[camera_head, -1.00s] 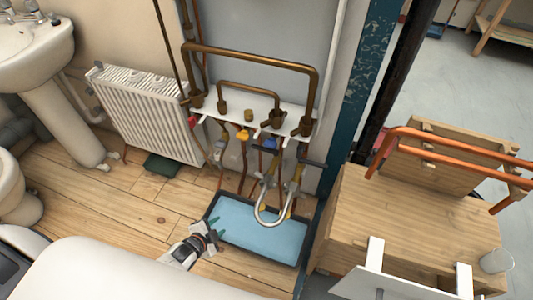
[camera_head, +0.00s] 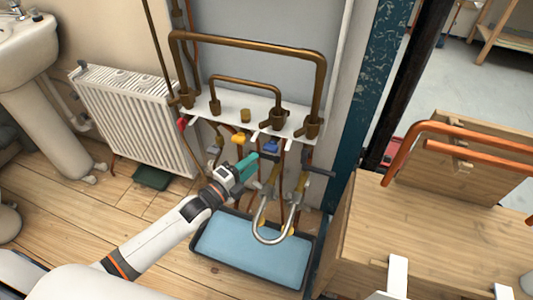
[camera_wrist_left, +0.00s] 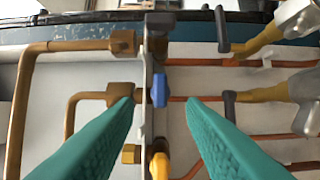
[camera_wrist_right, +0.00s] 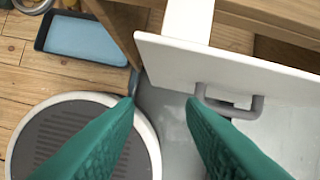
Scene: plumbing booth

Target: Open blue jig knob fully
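The blue knob (camera_head: 271,146) hangs at the underside of the white jig board (camera_head: 235,112), among the brass pipe fittings. In the left wrist view the blue knob (camera_wrist_left: 160,90) lies between and beyond the two green fingertips, with neither finger touching it. My left gripper (camera_head: 244,165) is just left of and below the knob in the head view; it is open and empty, as the left wrist view (camera_wrist_left: 163,99) shows. My right gripper (camera_wrist_right: 164,99) is open and empty near a white panel and is out of the head view.
A yellow knob (camera_head: 239,139) and a red knob (camera_head: 183,124) sit left of the blue one. A curved metal hose (camera_head: 262,236) hangs over a blue-lined tray (camera_head: 250,246). A wooden bench (camera_head: 400,235) stands at right, and a white radiator (camera_head: 135,115) at left.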

